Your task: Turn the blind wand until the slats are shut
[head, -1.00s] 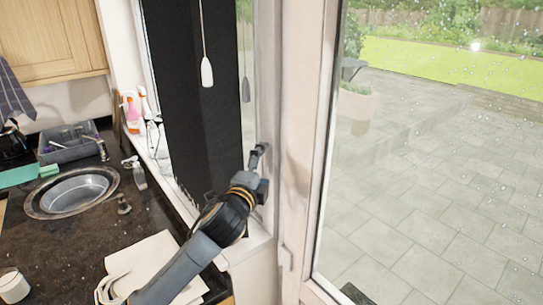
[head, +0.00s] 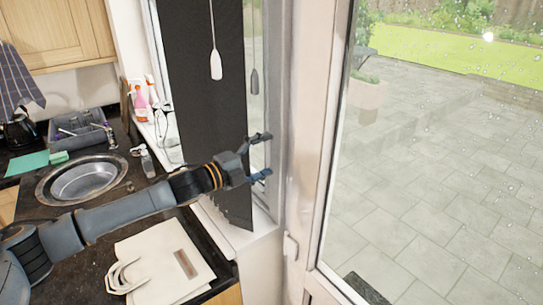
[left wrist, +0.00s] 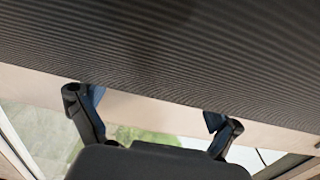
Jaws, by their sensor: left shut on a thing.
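The blind (head: 200,90) hangs as a dark panel in front of the window in the head view. A thin white wand (head: 215,63) with a paddle-shaped end hangs before it, well above my gripper. My left gripper (head: 266,157) is at the blind's lower right edge, pointing right towards the window frame. In the left wrist view the blind's ribbed dark face (left wrist: 170,50) fills the top, close to both fingertips (left wrist: 155,105). My right gripper is not in view.
A sink (head: 85,180) and a dish rack (head: 78,137) are on the dark counter at left. A cream bag (head: 150,260) lies on the counter below my left arm. Spray bottles (head: 140,100) stand on the sill. A glass door (head: 420,170) is at right.

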